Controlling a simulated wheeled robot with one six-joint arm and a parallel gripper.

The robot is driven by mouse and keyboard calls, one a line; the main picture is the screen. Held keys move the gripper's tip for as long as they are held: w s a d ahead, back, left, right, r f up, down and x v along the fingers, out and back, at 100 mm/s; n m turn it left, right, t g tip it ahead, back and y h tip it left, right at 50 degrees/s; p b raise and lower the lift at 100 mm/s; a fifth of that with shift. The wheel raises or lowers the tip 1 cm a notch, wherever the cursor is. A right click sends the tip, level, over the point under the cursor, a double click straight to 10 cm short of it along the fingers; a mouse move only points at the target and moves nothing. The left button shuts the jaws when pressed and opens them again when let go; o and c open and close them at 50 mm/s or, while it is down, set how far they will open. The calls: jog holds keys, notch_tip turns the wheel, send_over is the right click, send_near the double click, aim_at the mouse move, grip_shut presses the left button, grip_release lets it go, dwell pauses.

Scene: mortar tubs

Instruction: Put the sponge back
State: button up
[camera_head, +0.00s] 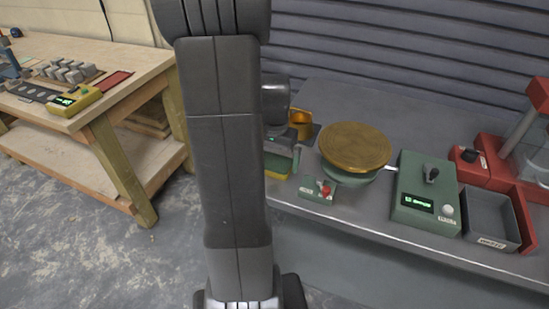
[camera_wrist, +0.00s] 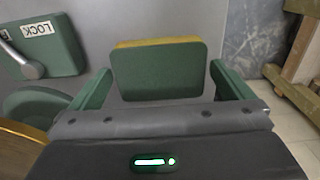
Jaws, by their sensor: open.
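The sponge (camera_wrist: 158,72) is a green block with a yellow layer along its far edge in the wrist view. In the head view the sponge (camera_head: 277,164) is at the front left of the grey bench, partly hidden by my arm. My gripper (camera_wrist: 161,70) is open, with a green finger on each side of the sponge. Narrow gaps show beside the sponge, and I cannot tell how deep it sits between the fingers. In the head view my gripper (camera_head: 281,152) is mostly hidden behind my arm.
A brass-topped turntable (camera_head: 355,147) and a small green box with a red knob (camera_head: 317,190) stand right of the sponge. Further right are a green lever box (camera_head: 425,190) and a grey tray (camera_head: 487,218). An orange holder (camera_head: 301,118) is behind. A wooden bench (camera_head: 100,55) stands left.

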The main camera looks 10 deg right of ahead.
aim_at(275, 161)
notch_tip(275, 161, up, 12)
jog(key=shift+p, duration=0.45)
